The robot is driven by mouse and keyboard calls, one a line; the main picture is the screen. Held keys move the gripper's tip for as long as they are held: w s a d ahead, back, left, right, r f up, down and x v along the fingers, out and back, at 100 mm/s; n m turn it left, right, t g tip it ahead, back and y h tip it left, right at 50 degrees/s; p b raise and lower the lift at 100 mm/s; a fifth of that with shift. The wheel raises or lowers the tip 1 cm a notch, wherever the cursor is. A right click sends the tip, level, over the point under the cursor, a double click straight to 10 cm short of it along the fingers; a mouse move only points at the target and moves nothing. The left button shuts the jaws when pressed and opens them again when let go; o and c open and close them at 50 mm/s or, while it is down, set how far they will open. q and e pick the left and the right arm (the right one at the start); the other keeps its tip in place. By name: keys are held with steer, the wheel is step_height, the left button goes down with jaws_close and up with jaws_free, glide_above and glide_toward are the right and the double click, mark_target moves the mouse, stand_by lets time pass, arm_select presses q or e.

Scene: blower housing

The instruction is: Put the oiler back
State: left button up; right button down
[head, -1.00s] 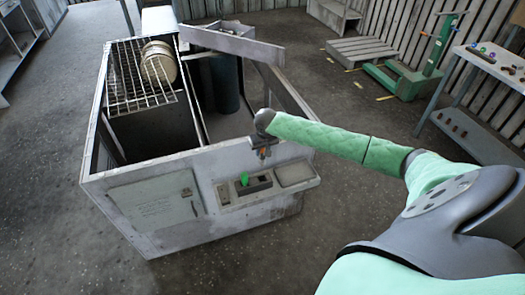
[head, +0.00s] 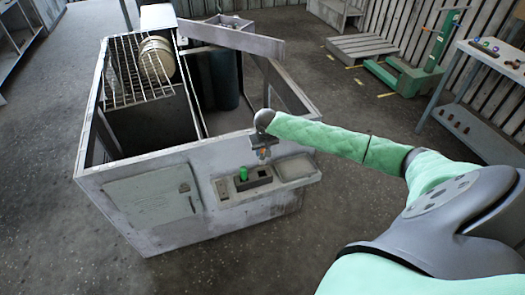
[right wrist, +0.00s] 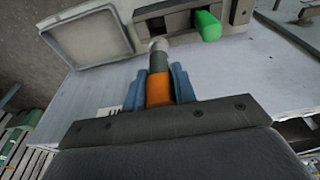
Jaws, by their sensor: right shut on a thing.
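My right gripper (head: 263,153) is in front of the blower housing's near wall, above its control ledge. In the right wrist view its two blue fingers (right wrist: 158,82) are shut on a slim cylinder, which I take to be the oiler (right wrist: 159,92). It has an orange band, a dark grey upper part and a pale rounded tip pointing at the ledge. The blower housing (head: 150,225) is a worn grey open-topped box. On its ledge a green piece (head: 243,174) stands upright in a dark holder, beside a shallow tray (head: 295,168). My left gripper is not in view.
A wooden pallet (head: 360,50), a green stand (head: 437,55) and a side table (head: 495,65) stand at the back right. The floor left of the housing is clear.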

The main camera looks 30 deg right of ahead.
mark_target(262, 159)
steer(key=shift+f, duration=0.25)
arm_select(q)
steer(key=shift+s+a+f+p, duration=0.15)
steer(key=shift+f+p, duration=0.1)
steer(key=shift+p, duration=0.05)
arm_select(e)
steer(key=shift+s+x, duration=0.15)
steer(key=shift+x, duration=0.55)
steer(key=shift+s+x, duration=0.15)
steer(key=shift+x, duration=0.5)
steer(key=shift+f, duration=0.1)
steer(key=shift+f, duration=0.75)
steer(key=shift+p, duration=0.4)
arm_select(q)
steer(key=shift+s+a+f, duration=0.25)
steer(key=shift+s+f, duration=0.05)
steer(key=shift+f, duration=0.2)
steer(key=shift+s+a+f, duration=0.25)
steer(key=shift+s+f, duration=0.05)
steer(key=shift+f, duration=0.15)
arm_select(e)
steer(key=shift+f, duration=0.1)
